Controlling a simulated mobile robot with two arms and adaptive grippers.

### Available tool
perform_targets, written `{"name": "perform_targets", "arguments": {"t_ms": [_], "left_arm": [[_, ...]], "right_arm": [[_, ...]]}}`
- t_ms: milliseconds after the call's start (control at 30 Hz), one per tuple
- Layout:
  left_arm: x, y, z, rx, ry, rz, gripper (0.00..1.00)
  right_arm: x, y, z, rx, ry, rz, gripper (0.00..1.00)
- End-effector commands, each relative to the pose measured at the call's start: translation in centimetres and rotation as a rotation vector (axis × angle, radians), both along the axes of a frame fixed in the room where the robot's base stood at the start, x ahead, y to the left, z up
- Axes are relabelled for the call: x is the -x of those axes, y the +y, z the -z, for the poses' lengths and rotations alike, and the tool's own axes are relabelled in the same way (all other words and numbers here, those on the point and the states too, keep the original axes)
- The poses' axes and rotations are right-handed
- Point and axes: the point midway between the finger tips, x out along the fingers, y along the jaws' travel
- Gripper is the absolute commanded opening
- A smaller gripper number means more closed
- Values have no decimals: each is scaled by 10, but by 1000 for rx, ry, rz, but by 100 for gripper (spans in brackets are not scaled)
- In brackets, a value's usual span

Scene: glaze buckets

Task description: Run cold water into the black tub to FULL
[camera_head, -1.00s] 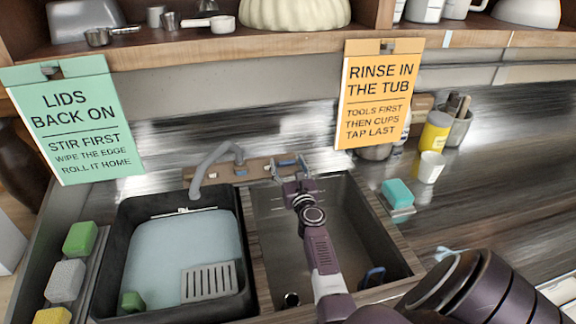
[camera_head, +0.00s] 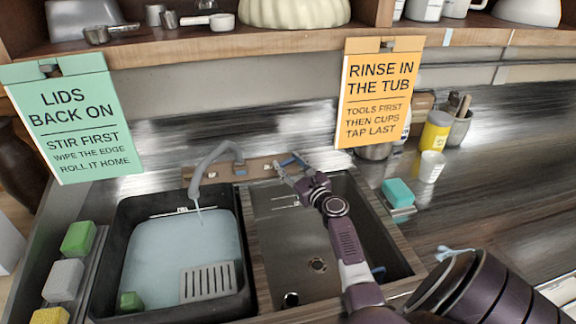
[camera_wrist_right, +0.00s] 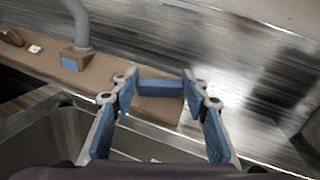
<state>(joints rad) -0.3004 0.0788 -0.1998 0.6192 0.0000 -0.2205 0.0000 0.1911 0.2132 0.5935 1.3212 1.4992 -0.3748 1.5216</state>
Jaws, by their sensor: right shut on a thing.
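The black tub (camera_head: 130,220) stands in the left basin and holds pale bluish water (camera_head: 160,250). A white mark (camera_head: 183,210) shows on its back inner wall, just above the water; its lettering is too small to read. The grey spout (camera_head: 212,155) arches over the tub, and a thin stream (camera_head: 200,214) falls from it into the water. My right gripper (camera_head: 288,165) is at the tap deck behind the right basin. In the right wrist view its blue-padded fingers (camera_wrist_right: 159,84) are on either side of a blue tap handle (camera_wrist_right: 160,89). My left gripper is out of view.
A grey slotted rack (camera_head: 208,282) and a green sponge (camera_head: 131,301) are in the tub. Several sponges (camera_head: 78,238) line its left side. Hanging signs (camera_head: 378,92) and a shelf (camera_head: 300,42) are above.

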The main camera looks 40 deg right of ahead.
Motion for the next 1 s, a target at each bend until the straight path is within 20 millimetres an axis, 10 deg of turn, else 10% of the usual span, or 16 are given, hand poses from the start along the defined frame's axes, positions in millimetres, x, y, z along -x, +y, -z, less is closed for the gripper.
{"name": "perform_targets", "arguments": {"t_ms": [500, 533, 667, 1000], "left_arm": [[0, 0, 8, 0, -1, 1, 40], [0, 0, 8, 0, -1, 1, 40], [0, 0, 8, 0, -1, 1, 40], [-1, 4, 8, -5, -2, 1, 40]], "right_arm": [[1, -1, 0, 64, 35, -99, 17], [1, -1, 0, 63, 35, -99, 44], [0, -1, 0, 63, 35, -99, 58], [2, -1, 0, 63, 35, -99, 59]]}}
